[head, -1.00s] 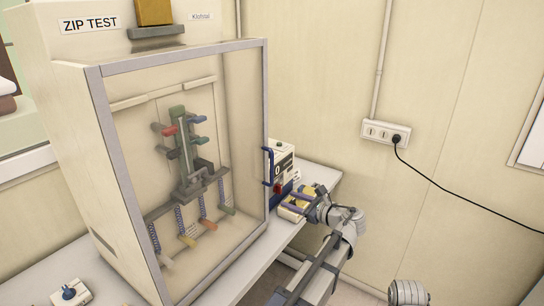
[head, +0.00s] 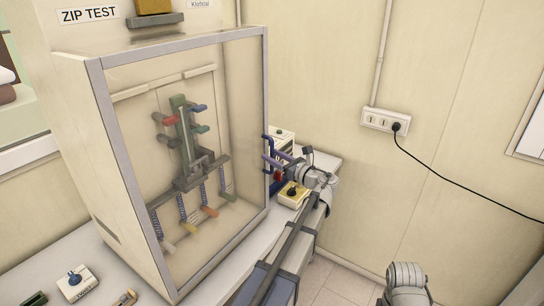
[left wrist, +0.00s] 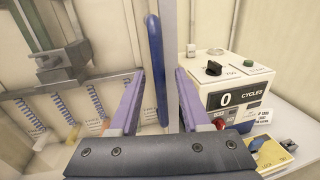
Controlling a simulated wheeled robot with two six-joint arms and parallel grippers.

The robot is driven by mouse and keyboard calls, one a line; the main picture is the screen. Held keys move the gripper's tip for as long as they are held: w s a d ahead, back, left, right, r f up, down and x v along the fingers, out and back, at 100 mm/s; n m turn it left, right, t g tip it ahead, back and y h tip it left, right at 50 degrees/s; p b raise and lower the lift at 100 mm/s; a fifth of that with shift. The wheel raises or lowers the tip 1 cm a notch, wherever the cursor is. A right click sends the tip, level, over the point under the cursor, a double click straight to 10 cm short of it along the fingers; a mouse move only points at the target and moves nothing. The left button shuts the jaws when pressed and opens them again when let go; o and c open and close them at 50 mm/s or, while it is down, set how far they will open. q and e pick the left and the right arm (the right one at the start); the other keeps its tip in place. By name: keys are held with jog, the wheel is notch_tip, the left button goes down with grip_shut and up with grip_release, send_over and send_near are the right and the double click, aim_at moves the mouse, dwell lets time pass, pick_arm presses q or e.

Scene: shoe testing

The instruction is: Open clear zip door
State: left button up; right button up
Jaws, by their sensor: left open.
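The clear door (head: 190,150) with a grey frame is shut on the front of the zip test cabinet. A blue vertical handle (head: 266,152) sits on the door's right edge; it also shows in the left wrist view (left wrist: 157,55). My left gripper (head: 274,160) has purple fingers and is open at the handle, pointing left. In the left wrist view the handle stands between the two open fingers (left wrist: 160,78), with a gap on each side. Whether a finger touches it I cannot tell. My right gripper is out of view.
A cycle counter box (left wrist: 235,95) stands just right of the cabinet, close to my gripper. A small yellow switch box (head: 293,194) is below my gripper on the table. Another knob box (head: 79,282) stands at the front left. A wall socket (head: 385,121) has a black cable.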

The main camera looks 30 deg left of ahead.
pick_arm(q)
jog(key=shift+w+a, duration=0.15)
jog(key=shift+a, duration=0.25)
grip_shut()
dwell(1.3)
